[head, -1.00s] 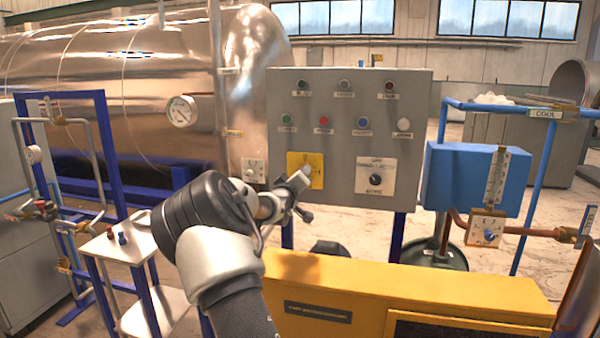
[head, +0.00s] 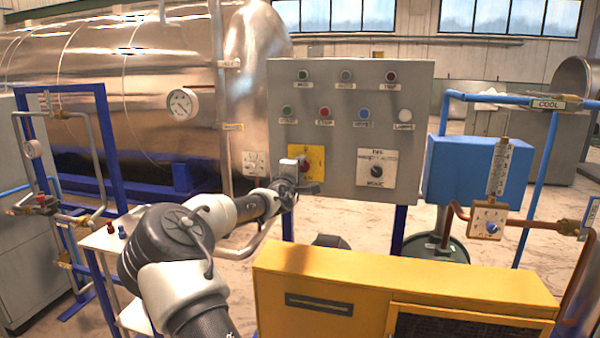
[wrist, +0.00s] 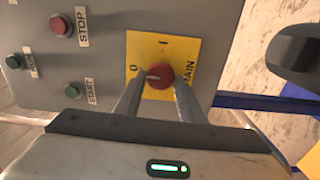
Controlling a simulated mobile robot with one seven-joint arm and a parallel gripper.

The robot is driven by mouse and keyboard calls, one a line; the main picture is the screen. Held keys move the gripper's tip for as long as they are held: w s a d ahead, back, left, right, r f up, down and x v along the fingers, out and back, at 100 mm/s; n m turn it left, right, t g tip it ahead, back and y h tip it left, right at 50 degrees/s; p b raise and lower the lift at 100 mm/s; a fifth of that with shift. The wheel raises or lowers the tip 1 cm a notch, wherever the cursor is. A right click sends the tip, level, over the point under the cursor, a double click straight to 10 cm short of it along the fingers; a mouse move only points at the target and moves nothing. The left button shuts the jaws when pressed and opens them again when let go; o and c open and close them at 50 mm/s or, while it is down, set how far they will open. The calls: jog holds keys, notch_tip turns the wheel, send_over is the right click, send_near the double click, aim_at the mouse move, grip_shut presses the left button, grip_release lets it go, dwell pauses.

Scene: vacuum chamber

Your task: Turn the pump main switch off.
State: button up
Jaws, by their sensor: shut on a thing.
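The pump main switch is a red knob (wrist: 160,74) on a yellow plate (wrist: 178,45) marked 0, I and MAIN in the wrist view. The plate also shows in the head view (head: 319,153) at the lower left of the grey control panel (head: 345,120). My gripper (wrist: 159,82) has one finger on each side of the knob and is shut on it. A pale mark on the knob points left, roughly toward the 0. In the head view my gripper (head: 303,178) covers the lower part of the plate and part of the knob.
Red STOP (wrist: 61,25) and green START (wrist: 73,90) buttons sit near the knob in the wrist view. A selector switch (head: 377,171) is to the right on the panel. A yellow machine housing (head: 400,285) stands in front, below the panel.

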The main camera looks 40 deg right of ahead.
jog(key=shift+n, duration=0.3)
jog(key=o, duration=1)
jog(key=shift+o, duration=0.2)
jog(key=shift+a, duration=0.1)
jog(key=b+v, duration=0.1)
jog(key=v, duration=1.6)
jog(key=shift+s, duration=0.2)
jog(key=shift+f, duration=0.1)
